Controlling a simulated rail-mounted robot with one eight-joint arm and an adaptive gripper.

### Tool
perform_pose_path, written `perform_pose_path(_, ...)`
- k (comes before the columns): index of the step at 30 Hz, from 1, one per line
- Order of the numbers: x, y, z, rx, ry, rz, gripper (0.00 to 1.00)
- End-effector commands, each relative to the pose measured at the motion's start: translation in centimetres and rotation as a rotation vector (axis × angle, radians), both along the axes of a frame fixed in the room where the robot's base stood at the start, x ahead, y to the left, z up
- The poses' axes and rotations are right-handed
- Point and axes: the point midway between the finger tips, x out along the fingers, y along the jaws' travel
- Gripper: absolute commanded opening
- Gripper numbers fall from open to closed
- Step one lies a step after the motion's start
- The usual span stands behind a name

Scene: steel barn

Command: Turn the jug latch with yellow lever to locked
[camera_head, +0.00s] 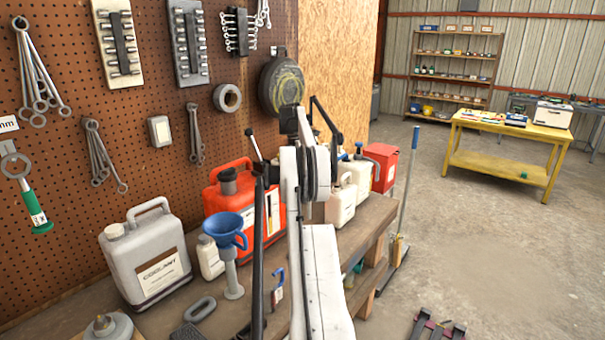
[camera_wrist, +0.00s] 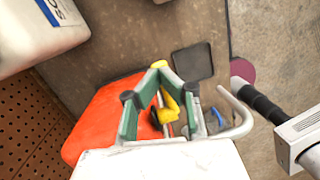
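The orange-red jug (camera_head: 238,205) stands on the bench against the pegboard, partly hidden by my arm in the head view. In the wrist view its orange body (camera_wrist: 100,118) lies beneath and left of my gripper. My gripper (camera_wrist: 161,80) shows green-padded fingers standing apart. A yellow lever (camera_wrist: 168,106) shows in the space between the fingers. I cannot tell whether either finger touches it. The latch body and the lever's exact setting are hidden. In the head view my arm hides the gripper and the lever.
A grey coolant jug (camera_head: 148,262), a blue funnel (camera_head: 225,230) and a small white bottle (camera_head: 210,258) stand close by on the left. Cream jugs (camera_head: 341,204) and a red box (camera_head: 382,167) stand to the right. The floor beyond the bench is mostly clear.

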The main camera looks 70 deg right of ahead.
Motion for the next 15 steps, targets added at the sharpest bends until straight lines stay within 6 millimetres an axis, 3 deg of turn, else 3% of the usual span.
perform_pose_path(7, 0.2, 0.0, 0.8, 0.000, 0.000, 0.000, 0.00)
perform_pose_path(15, 0.8, 0.3, 4.7, 0.000, -0.001, 0.001, 0.00)
